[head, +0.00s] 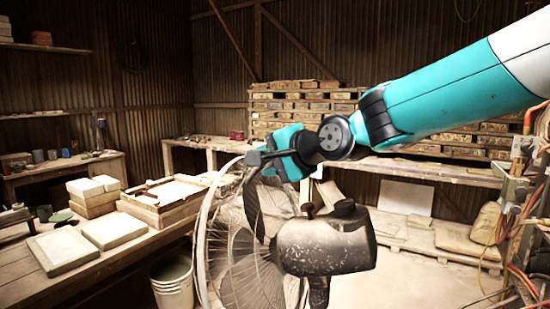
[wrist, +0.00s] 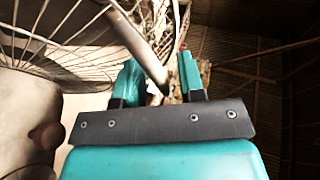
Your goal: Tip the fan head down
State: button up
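The fan head has a round wire cage (head: 222,262) and a worn dark motor housing (head: 325,245). Its face is turned to the left and roughly upright in the head view. My gripper (head: 254,158) is at the top of the cage, left of and above the housing. In the wrist view my gripper (wrist: 160,78) has its two teal fingers apart. A grey bar-like part of the fan (wrist: 137,42) slants down into the gap between them; I cannot tell whether they touch it. Cage wires (wrist: 70,22) fan out at upper left. The fan's lower stand is mostly out of view.
A workbench (head: 25,270) on the left holds pale tiles (head: 62,249) and a wooden tray (head: 165,218). A white bucket (head: 172,285) stands beside the fan. Stacked wooden trays (head: 290,100) line the back. Wires (head: 525,215) hang at the right.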

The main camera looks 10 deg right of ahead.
jog(key=b+v, duration=0.5)
jog(key=v, duration=1.2)
jog(key=shift+s, duration=0.2)
jog(key=shift+r, duration=0.1)
jog(key=s+f+n+g+h, duration=0.2)
jog(key=s+f+n+g, duration=0.3)
jog(key=s+f+n, duration=0.3)
jog(key=s+a+f+n+g+h, duration=0.1)
jog(key=s+f+n+g, duration=0.5)
jog(key=s+f, duration=0.6)
notch_tip(320, 180, down, 5)
jog(key=shift+a+f+n+h, duration=0.1)
jog(key=shift+a+n+h, duration=0.15)
jog(key=shift+n+h, duration=0.6)
jog(key=shift+y, duration=0.25)
